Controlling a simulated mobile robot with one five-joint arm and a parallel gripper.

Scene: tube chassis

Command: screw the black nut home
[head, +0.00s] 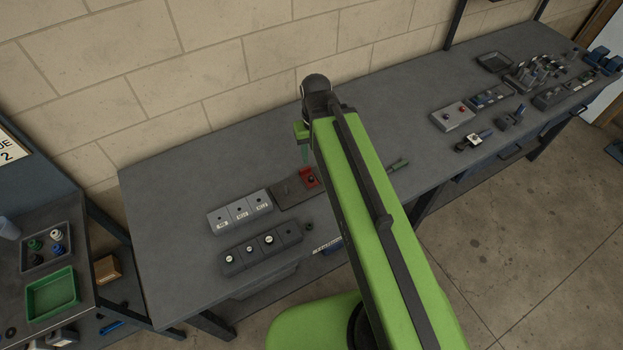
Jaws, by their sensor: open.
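A red fixture (307,175) sits at the right end of a dark plate (287,196) on the grey workbench. A small dark round part (311,181) shows on the red fixture. It looks like the black nut, but it is too small to tell its seating or any thread. My gripper (305,160) is just above and behind the red fixture, pointing down, and is open. Only a thin green finger shows clearly, and no held thing is visible. My green arm hides the bench just right of the fixture.
A light grey three-part block (240,212) and a dark block with several white-topped parts (258,247) stand left and in front. A small dark ring (308,226) lies near the front edge. The bench's left end is clear.

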